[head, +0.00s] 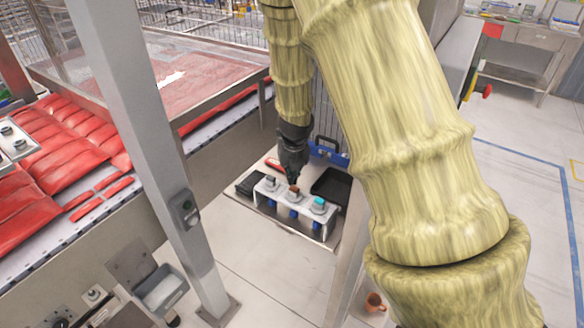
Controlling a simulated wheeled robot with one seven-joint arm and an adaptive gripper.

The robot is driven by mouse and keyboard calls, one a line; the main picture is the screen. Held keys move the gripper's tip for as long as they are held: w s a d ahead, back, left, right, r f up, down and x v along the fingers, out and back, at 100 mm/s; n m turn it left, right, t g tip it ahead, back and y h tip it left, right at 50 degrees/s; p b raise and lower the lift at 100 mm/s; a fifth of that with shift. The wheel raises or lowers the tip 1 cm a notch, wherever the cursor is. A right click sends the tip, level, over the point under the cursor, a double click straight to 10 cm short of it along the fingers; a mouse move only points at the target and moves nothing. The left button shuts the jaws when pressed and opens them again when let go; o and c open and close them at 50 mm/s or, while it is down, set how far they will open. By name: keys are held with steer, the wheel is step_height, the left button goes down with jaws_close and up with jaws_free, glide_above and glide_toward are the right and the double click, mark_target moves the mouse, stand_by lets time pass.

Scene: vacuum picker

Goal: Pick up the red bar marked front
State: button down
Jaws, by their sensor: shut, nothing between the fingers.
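My gripper (292,179) hangs from my arm, pointing down, over a small side table (262,211). It is small and dark in the head view; its fingers look closed with nothing held. Just below the fingertips is the middle, reddish-brown-topped piece (294,191) of a white rack (281,206). I cannot tell whether they touch. A small red item (274,164), perhaps the red bar, lies on the table behind and left of the gripper, partly hidden by it. No "front" marking is readable.
The rack also holds a grey-topped piece (270,183) and a cyan-topped piece (319,202). A black tray (331,184) and a dark box (250,183) flank it. A grey post (150,130) and a conveyor with red packs (75,145) stand left.

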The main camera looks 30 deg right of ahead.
mark_target(278, 165)
steer(key=p+x, duration=0.1)
steer(key=x, duration=0.3)
steer(key=shift+f, duration=0.35)
steer(key=shift+w+d+p, duration=0.2)
steer(key=shift+w+p, duration=0.2)
steer(key=shift+w, duration=0.05)
steer(key=shift+w+d+p, duration=0.25)
steer(key=shift+w+p, duration=0.1)
steer(key=shift+w, duration=0.1)
steer(key=shift+w+d+f+p, duration=0.1)
steer(key=shift+w+d+p, duration=0.15)
steer(key=shift+w, duration=0.3)
steer(key=shift+w+d+p, duration=0.2)
steer(key=shift+w+p, duration=0.05)
steer(key=shift+w, duration=0.25)
steer(key=shift+w, duration=0.1)
